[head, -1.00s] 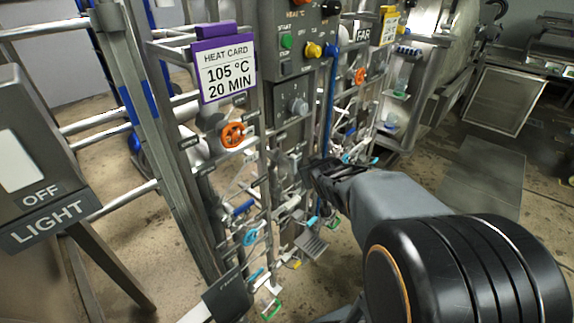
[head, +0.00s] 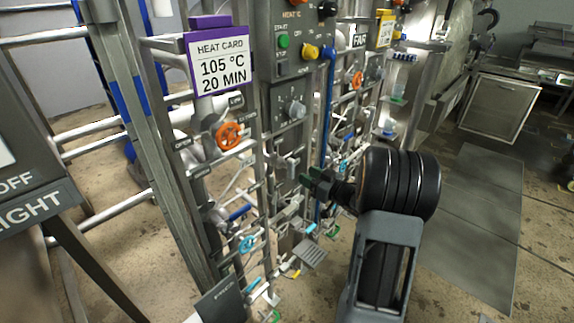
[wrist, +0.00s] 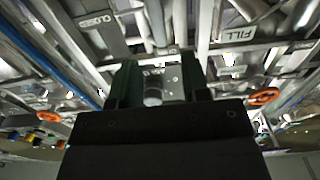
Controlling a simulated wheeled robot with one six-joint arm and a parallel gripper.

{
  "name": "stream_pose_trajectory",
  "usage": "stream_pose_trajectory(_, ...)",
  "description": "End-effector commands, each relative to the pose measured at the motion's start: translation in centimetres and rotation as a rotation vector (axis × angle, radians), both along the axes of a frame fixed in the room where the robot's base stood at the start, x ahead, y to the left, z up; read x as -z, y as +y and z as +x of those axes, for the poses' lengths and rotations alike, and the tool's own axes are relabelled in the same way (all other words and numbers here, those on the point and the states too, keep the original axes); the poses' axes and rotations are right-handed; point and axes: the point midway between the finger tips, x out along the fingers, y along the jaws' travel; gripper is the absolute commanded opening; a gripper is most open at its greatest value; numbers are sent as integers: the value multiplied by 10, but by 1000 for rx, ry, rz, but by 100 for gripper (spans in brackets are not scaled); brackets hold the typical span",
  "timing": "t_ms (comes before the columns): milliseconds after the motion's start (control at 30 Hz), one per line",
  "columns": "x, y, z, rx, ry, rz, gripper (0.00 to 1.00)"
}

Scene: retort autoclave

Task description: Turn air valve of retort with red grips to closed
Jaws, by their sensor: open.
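My gripper (head: 320,183) has dark fingers and points left at the lower pipework under the grey control box. In the wrist view its two fingers (wrist: 160,84) are apart, with a grey metal piece (wrist: 172,76) showing between them. That piece has a small label, too small to read surely, and a pale rounded end. I cannot tell whether the fingers touch it. A small grey fitting (head: 286,165) is just left of the fingers in the head view. I cannot make out red grips, nor which handle is the air valve.
An orange handwheel (head: 230,136) is up and left, under the purple-topped heat card (head: 221,66). A vertical blue pipe (head: 327,100) runs behind the gripper. A FILL label (wrist: 240,33) shows in the wrist view. Open floor (head: 470,215) lies right.

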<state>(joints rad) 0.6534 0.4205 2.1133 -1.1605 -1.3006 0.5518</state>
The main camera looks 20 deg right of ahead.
Motion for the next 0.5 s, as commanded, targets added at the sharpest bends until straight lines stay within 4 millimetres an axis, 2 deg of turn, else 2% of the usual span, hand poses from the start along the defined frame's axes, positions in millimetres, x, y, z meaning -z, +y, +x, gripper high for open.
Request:
stream_pose_trajectory(200, 0, 20, 40, -2, 0, 0, 43)
stream_pose_trajectory(500, 0, 35, 76, 1, 1, 0, 43)
